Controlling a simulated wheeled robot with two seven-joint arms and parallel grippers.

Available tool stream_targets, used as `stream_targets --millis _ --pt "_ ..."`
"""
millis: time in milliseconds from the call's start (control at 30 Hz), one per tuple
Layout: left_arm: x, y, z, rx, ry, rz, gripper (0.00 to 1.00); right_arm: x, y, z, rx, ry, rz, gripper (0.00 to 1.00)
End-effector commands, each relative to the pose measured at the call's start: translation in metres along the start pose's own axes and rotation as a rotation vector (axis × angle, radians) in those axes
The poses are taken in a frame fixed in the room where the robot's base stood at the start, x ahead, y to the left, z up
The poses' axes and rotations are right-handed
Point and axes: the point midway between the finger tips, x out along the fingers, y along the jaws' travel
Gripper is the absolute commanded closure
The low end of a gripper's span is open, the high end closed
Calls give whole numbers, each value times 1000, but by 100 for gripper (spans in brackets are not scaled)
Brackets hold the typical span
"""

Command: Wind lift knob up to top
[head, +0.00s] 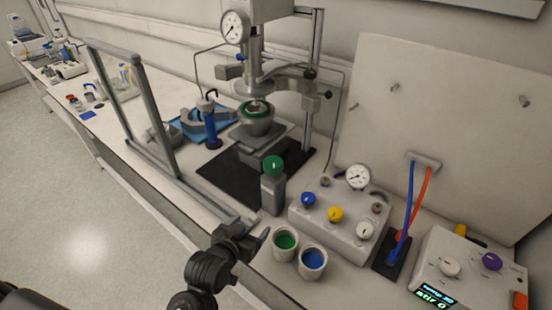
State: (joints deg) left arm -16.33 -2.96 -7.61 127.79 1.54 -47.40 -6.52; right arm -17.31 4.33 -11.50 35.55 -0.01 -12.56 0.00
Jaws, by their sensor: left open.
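A green round knob (273,165) sits on top of a grey post (273,193) at the front edge of a black mat; no label shows that it is the lift knob. Behind it stands the reactor: a metal vessel with a green ring (257,126) on a grey support block (262,152), below a metal head (255,88) on a column. A gap appears between vessel and head. My left gripper (261,237) is open and empty, in front of and below the green knob in the picture, apart from it. My right gripper is not in view.
A control box (340,243) with blue, yellow and white knobs stands right of the post. A grey frame (130,110) rises at left.

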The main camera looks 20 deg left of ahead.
Motion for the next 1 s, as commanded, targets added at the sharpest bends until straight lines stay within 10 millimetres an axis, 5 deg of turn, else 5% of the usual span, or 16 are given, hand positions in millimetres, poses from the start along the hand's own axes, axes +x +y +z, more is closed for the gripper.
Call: stream_targets --millis 100,300,633,1000 --pt "14 4 -52 -9 181 -17 24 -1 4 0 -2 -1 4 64" --pt "21 6 -114 -20 406 -50 24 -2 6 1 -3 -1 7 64" --pt "28 6 -130 -20 448 -57 24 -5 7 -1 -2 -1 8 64" --pt "87 2 -159 -19 446 -56 24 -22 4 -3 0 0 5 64"
